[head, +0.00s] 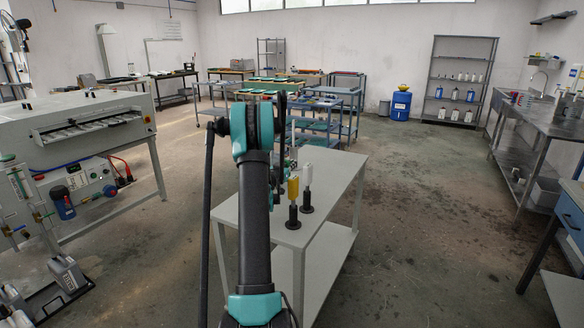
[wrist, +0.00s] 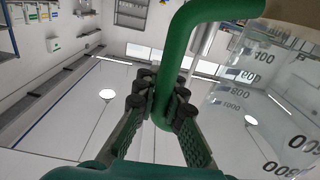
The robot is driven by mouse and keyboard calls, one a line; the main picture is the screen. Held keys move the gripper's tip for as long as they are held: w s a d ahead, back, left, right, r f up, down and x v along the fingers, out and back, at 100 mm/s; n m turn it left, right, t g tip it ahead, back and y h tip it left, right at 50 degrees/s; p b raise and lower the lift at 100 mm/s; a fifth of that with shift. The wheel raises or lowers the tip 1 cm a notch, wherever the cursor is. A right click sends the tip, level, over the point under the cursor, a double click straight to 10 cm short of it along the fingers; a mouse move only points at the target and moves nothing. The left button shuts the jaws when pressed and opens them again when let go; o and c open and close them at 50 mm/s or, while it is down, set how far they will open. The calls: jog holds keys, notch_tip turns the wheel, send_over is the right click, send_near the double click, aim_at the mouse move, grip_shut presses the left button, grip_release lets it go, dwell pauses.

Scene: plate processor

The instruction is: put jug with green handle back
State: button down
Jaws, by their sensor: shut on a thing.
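The clear jug (wrist: 255,95) with printed volume marks is at the right of the wrist view. Its thick green handle (wrist: 178,45) comes down into the jaws. My gripper (wrist: 160,100) is shut on the lower part of the green handle, its black finger pads pressing from both sides. The jug is partly cut off by the picture's edge. In the head view my raised arm hides the gripper and the jug.
A grey table (head: 335,182) stands just right of my arm, with a yellow-topped (head: 293,190) and a white-topped tool (head: 307,175) on black bases. A grey machine (head: 85,125) is at left. A bottle shelf (head: 460,75) and a sink bench (head: 535,115) are at right. Open floor lies between.

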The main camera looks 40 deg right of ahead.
jog(key=shift+f, duration=0.6)
jog(key=c, duration=1.6)
grip_release()
